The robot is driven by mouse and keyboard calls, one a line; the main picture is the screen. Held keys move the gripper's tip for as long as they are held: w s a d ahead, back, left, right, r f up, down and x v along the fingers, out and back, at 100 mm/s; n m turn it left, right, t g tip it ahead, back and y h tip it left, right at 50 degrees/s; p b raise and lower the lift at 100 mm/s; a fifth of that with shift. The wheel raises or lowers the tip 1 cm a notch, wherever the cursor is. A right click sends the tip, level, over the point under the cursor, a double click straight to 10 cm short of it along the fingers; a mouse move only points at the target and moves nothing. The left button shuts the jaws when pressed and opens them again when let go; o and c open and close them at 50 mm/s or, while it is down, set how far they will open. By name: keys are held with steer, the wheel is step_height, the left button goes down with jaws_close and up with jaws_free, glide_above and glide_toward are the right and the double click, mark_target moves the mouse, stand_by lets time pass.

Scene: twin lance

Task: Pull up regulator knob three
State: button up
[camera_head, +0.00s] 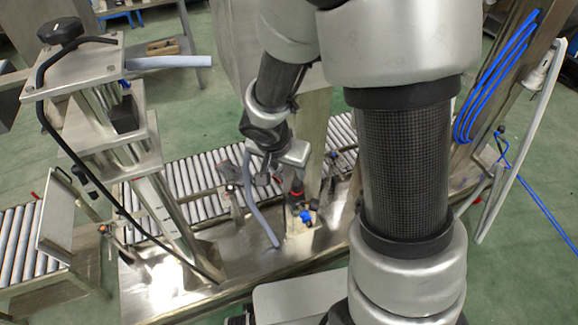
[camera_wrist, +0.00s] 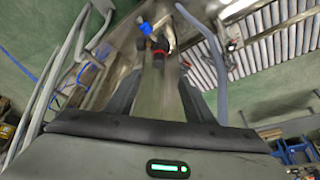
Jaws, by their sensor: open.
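A dark regulator knob (camera_head: 297,188) with a red band stands on a fitting with a blue part (camera_head: 306,216), below and just right of my gripper (camera_head: 276,176). I cannot tell whether it is number three. In the wrist view, the dark knob with its red band (camera_wrist: 160,52) shows beyond my gripper (camera_wrist: 160,80), between the line of the two fingers. The blue part (camera_wrist: 145,27) is above it in that picture. The fingers are open, apart, with nothing held between them. Another red and dark fitting (camera_head: 230,171) stands to the left in the head view.
A grey hose (camera_head: 262,215) hangs close beside my gripper and also shows in the wrist view (camera_wrist: 217,60). A roller conveyor (camera_head: 190,175) runs behind. A metal stand (camera_head: 150,185) rises at left. Blue hoses (camera_head: 490,85) hang on a post at right.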

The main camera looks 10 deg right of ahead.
mark_target(295, 185)
steer(key=b+x, duration=0.5)
steer(key=x, duration=1.1)
steer(key=shift+w+d, duration=0.1)
steer(key=shift+d, duration=0.05)
